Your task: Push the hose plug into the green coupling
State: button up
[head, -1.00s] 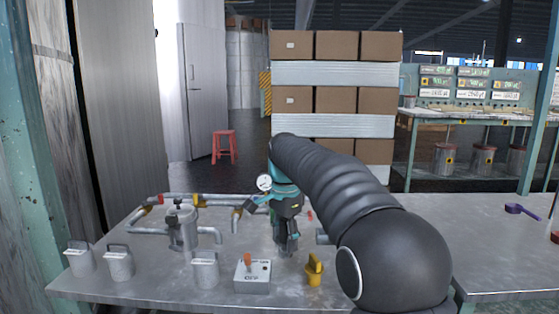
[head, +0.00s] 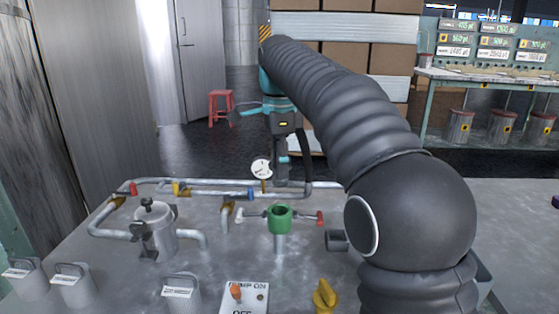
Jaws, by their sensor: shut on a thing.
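The green coupling (head: 279,219) stands upright on a short grey pipe in the middle of the metal bench, its round opening facing up. My gripper (head: 282,178) points down behind and above the coupling in the picture, apart from it. Its fingers are shut on a grey piece, which I take as the hose plug; it is small and its outline is hard to tell from the fingers. A dark curved strip (head: 305,155), perhaps the hose, hangs beside the gripper on its right.
A pressure gauge (head: 261,169) and grey pipes (head: 220,185) with coloured fittings lie behind the coupling. A metal pot (head: 155,230) stands left. My arm covers the right side.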

aim_at(279, 185)
jog(key=shift+f+b, duration=1.8)
jog(key=shift+f, duration=1.05)
jog(key=shift+a, duration=0.1)
jog(key=shift+p, duration=1)
jog(key=shift+f+b, duration=1.35)
jog(key=shift+f, duration=0.9)
jog(key=o, duration=1.4)
notch_tip(279, 185, up, 12)
jog(key=shift+f, duration=0.1)
